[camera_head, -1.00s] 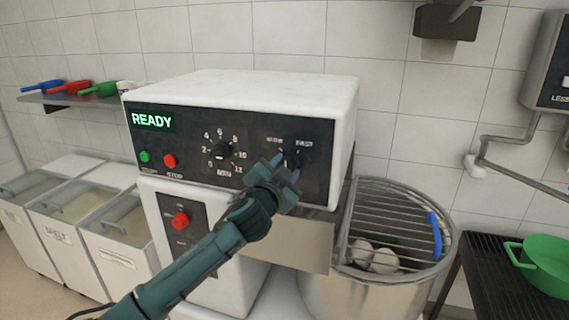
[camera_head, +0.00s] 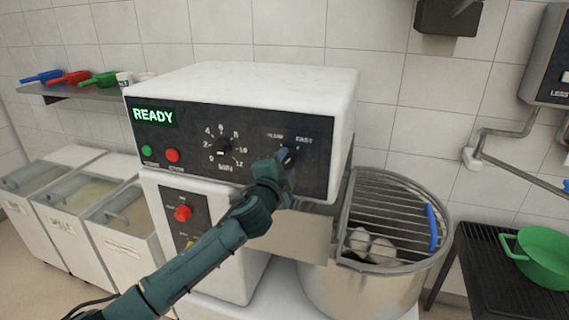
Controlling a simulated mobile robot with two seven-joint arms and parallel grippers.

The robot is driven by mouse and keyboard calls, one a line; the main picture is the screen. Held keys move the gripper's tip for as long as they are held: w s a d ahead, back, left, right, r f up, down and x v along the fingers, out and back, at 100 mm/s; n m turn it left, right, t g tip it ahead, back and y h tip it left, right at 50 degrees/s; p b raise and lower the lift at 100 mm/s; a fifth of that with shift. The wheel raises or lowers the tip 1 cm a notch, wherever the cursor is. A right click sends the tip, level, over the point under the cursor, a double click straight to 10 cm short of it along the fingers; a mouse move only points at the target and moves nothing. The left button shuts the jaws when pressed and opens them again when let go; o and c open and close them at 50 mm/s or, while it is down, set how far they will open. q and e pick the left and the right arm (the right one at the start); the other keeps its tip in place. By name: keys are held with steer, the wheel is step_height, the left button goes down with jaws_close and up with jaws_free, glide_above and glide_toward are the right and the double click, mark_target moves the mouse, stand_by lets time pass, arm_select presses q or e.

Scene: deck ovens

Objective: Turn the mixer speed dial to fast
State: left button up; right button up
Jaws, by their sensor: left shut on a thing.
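The mixer (camera_head: 245,88) is a white machine with a black control panel (camera_head: 310,180) and a lit READY display. The speed dial (camera_head: 289,157) is a small black knob at the panel's right, below the SLOW and FAST labels. Its pointer appears tilted up to the right, towards FAST. My left gripper (camera_head: 285,163) is at the speed dial, its fingers shut on the knob and hiding part of it. My right gripper is not in view.
A minute timer dial (camera_head: 223,147), a green button (camera_head: 146,151) and a red button (camera_head: 172,155) are on the same panel. A red switch (camera_head: 183,213) is below.

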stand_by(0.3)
arm_select(q)
steer(key=o, duration=1)
steer(key=shift+s, duration=0.1)
steer(key=b+v, duration=0.1)
steer(key=v, duration=1.2)
steer(key=s+a+f+n+g+y, duration=0.1)
steer(key=s+a+f+n+g, duration=0.1)
steer(key=s+f+n, duration=0.3)
steer(key=s+a+f+n+g, duration=0.2)
steer(key=s+a+f+n, duration=0.3)
steer(key=s+f, duration=0.7)
steer(key=s+a+f+n+g+y, duration=0.1)
steer(key=s+a+f+n, duration=0.3)
steer(key=s+f, duration=0.4)
step_height(320, 180, down, 7)
steer(key=shift+s+r+n+g+y, duration=0.15)
steer(key=shift+n+g+y, duration=0.25)
steer(key=shift+g, duration=0.5)
